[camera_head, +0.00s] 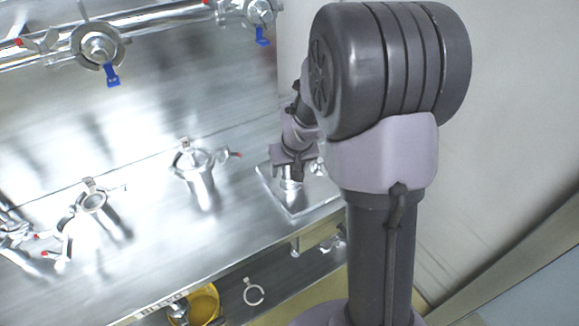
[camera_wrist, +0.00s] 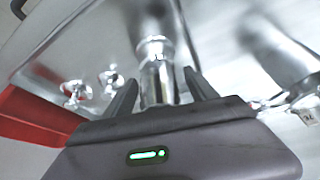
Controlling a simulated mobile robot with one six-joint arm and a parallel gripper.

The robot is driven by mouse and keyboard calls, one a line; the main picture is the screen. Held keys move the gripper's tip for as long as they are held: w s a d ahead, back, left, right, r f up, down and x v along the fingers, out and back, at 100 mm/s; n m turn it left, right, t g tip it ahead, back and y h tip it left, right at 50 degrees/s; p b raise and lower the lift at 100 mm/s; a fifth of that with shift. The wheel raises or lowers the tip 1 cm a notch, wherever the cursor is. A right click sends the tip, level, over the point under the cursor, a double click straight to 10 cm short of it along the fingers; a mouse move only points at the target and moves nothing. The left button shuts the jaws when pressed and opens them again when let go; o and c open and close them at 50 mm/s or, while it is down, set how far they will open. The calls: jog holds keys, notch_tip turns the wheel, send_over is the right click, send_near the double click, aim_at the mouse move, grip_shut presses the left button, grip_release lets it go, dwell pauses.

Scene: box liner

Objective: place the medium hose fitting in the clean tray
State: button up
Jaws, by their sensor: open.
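My gripper (camera_head: 292,160) is over a square steel tray (camera_head: 297,206) at the right end of the bench. In the wrist view my gripper (camera_wrist: 160,88) is open, with one dark finger on each side of a shiny cylindrical hose fitting (camera_wrist: 156,62). The fitting appears upright, and its lower end is hidden by the gripper body. In the head view the fitting (camera_head: 290,184) shows just below the fingers, within the tray's outline. The tray also shows in the wrist view (camera_wrist: 85,40). I cannot tell whether the fingers touch the fitting.
Small metal parts (camera_wrist: 76,92) lie left of the fitting. A larger clamped cylinder (camera_head: 200,178) stands on the bench (camera_head: 150,235), with more clamps (camera_head: 92,202) further left. A yellow bucket (camera_head: 203,304) and a ring clamp (camera_head: 253,292) are lower down. Valved pipes (camera_head: 100,48) run along the back.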

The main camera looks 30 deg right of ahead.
jog(key=a+p+v, duration=0.2)
jog(key=v, duration=0.7)
jog(key=s+a+f+p+v, duration=0.1)
jog(key=a+p+v, duration=0.1)
jog(key=v, duration=0.7)
jog(key=s+a+r+m+t+y, duration=0.1)
jog(key=s+a+r+y, duration=0.2)
jog(key=s+a, duration=0.9)
jog(key=s+r, duration=0.3)
jog(key=s, duration=0.1)
jog(key=shift+a+m, duration=0.4)
jog(key=shift+s+d, duration=0.1)
jog(key=shift+d, duration=0.05)
